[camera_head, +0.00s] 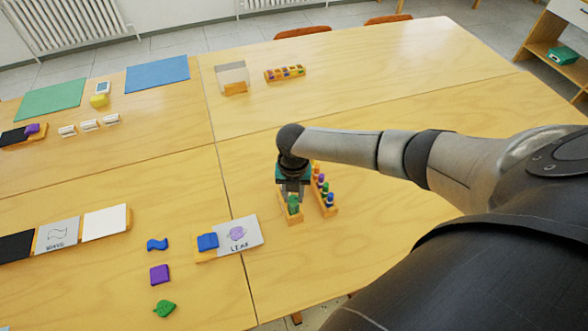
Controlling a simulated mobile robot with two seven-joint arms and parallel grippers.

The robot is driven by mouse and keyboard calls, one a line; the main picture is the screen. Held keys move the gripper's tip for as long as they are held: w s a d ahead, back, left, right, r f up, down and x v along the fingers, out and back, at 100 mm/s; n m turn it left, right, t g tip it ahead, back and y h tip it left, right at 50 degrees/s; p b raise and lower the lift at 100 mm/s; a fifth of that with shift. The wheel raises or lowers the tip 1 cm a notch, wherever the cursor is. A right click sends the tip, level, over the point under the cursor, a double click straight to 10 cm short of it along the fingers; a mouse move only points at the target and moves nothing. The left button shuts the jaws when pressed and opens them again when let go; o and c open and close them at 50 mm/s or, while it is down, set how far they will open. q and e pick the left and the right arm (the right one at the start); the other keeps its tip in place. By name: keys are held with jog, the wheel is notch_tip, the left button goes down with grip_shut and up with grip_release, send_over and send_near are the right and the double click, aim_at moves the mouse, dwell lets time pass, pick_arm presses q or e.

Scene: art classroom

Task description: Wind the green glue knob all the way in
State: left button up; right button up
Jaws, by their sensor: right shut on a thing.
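The green glue knob (293,206) stands on a small wooden block (292,219) near the middle of the table. My right gripper (291,196) points down from above and is shut on the green knob. The fingers and wrist hide part of the knob, so how far in it sits cannot be told. My left gripper is not in view.
A wooden rack (332,211) with several coloured knobs stands close to the right of the block. A clear-sided box (232,76) stands farther back. The table right of the rack is partly hidden by my arm.

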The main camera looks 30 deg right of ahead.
jog(key=n+b, duration=0.1)
jog(key=n, duration=0.4)
jog(key=n+b, duration=0.1)
jog(key=n, duration=0.3)
jog(key=o, duration=1.4)
jog(key=shift+o, duration=0.2)
